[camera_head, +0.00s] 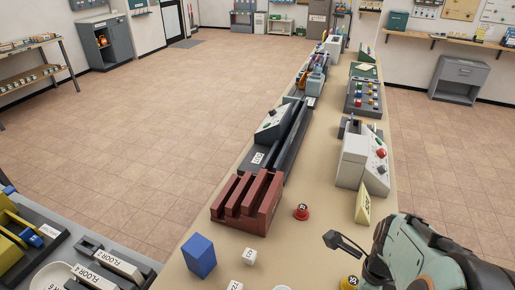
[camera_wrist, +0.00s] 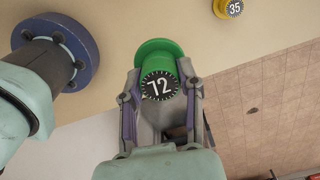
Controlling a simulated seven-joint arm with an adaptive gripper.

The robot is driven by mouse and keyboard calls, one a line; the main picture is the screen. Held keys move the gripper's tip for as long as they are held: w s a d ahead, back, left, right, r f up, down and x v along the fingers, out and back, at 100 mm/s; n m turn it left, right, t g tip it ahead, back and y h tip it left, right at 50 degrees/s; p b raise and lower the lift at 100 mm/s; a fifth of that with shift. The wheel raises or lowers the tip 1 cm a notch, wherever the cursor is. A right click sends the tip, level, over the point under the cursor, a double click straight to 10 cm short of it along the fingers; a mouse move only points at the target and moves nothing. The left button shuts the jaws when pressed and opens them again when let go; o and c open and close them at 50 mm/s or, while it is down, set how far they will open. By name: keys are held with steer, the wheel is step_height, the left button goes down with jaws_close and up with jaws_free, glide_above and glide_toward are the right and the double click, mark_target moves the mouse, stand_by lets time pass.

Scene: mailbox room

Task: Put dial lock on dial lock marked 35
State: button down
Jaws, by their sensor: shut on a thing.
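My gripper (camera_wrist: 160,92) is shut on a green dial lock (camera_wrist: 158,50) in the wrist view. The lock's black face reads 72 and points toward the wrist camera. A yellow dial lock marked 35 (camera_wrist: 228,9) stands on the tan counter at the upper right of that view, apart from the held lock. In the head view, a yellow dial lock (camera_head: 350,282) sits at the bottom edge, partly cut off, beside my arm. My gripper's fingertips and the green lock cannot be made out in the head view.
A red dial lock (camera_head: 302,211) stands on the counter (camera_head: 325,190) near a dark red slotted rack (camera_head: 248,200). A yellow wedge sign (camera_head: 362,207), a grey box with a red button (camera_head: 362,160), a blue block (camera_head: 199,256) and a white cube (camera_head: 249,256) are nearby.

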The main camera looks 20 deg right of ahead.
steer(key=w+d+f, duration=0.3)
steer(key=w+d, duration=0.1)
steer(key=d, duration=0.2)
glide_above(354, 280)
steer(key=f, duration=0.6)
steer(key=shift+s+a, duration=0.1)
steer(key=shift+a, duration=0.15)
steer(key=shift+d+f, duration=0.2)
steer(key=shift+f, duration=1.6)
steer(key=shift+f, duration=0.15)
steer(key=c, duration=0.7)
jaws_free()
